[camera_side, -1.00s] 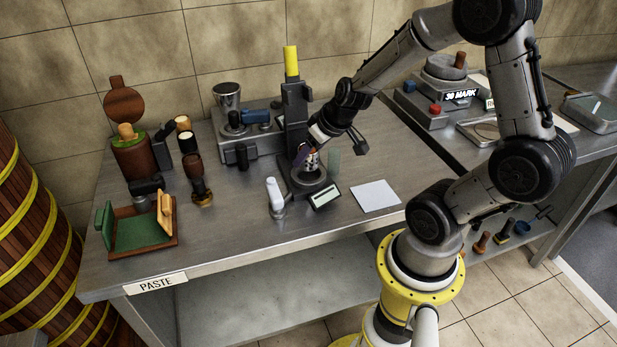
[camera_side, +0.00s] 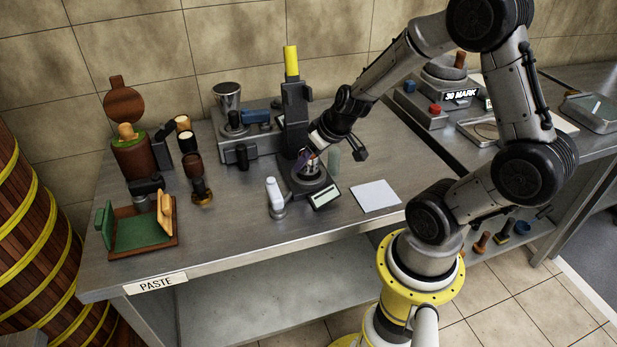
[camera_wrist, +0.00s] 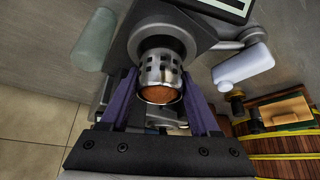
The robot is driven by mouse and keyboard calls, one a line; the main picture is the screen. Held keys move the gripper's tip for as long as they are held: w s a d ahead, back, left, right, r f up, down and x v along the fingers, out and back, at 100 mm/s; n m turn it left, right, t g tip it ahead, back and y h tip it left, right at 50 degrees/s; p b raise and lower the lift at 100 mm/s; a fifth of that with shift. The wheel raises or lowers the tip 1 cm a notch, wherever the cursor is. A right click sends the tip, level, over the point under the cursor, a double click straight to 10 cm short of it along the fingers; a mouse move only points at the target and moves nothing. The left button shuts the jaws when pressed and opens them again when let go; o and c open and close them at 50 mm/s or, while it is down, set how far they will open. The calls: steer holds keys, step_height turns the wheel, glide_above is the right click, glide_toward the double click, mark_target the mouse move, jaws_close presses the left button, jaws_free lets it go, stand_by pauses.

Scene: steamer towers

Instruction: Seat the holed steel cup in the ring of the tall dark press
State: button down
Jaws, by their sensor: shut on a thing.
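The holed steel cup (camera_wrist: 160,72) is in my gripper (camera_wrist: 159,82), shut between its two purple fingers. The cup has rows of square holes and brown stuff inside its near end. The tall dark press (camera_side: 295,112) has a yellow top and a dark base with a ring (camera_side: 325,187). In the side view the cup (camera_side: 313,166) is at the ring, largely hidden by the fingers. In the wrist view its far end overlaps the dark ring (camera_wrist: 137,38); I cannot tell whether it is fully down in it.
A small display (camera_side: 325,197) is at the base's front. A white card (camera_side: 375,196) lies to the right.

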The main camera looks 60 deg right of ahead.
steer(key=shift+f, duration=0.75)
stand_by(0.8)
steer(key=shift+c, duration=0.4)
jaws_free()
steer(key=shift+o, duration=0.2)
steer(key=shift+a+f, duration=0.1)
steer(key=v, duration=1.4)
